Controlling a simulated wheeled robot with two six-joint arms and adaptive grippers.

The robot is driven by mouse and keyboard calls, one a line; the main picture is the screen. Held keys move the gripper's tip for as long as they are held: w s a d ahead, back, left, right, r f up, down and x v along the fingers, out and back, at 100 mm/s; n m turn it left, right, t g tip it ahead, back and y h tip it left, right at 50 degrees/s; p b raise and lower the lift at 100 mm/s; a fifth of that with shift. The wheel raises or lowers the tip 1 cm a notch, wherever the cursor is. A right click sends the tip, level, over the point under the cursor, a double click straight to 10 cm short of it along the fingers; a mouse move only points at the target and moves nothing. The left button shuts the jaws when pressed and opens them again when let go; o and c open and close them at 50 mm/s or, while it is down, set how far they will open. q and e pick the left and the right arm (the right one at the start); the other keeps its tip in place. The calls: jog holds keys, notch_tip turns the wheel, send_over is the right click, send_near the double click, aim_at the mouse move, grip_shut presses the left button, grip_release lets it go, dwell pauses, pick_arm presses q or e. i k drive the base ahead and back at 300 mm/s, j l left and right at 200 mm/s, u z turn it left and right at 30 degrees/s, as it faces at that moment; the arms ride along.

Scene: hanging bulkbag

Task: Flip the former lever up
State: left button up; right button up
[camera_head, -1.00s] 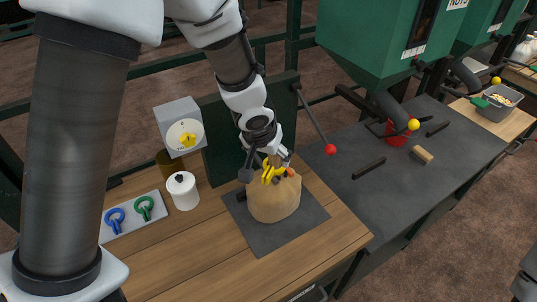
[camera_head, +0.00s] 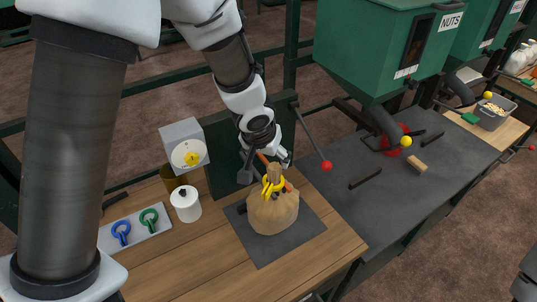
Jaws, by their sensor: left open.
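A lever with a red ball knob (camera_head: 326,165) slopes down to the right from the dark green panel behind the bench; I take it to be the former lever. A brown bag (camera_head: 273,212) sits upright on a dark mat (camera_head: 268,247), its neck gathered. A yellow clip (camera_head: 272,187) is around the neck. My left gripper (camera_head: 265,165) is open just above and behind the bag neck, left of the red knob and apart from it. Its fingertips are partly hidden by the neck.
A tray (camera_head: 156,226) with blue and green clips, a white canister (camera_head: 186,204) and a dial scale box (camera_head: 186,147) stand left of the bag. Green hoppers (camera_head: 373,45) overhang the grey bench (camera_head: 345,205) at right. The front wooden top is mostly clear.

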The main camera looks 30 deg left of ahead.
aim_at(327, 166)
jog(key=k+l, duration=0.65)
jog(key=k, duration=0.25)
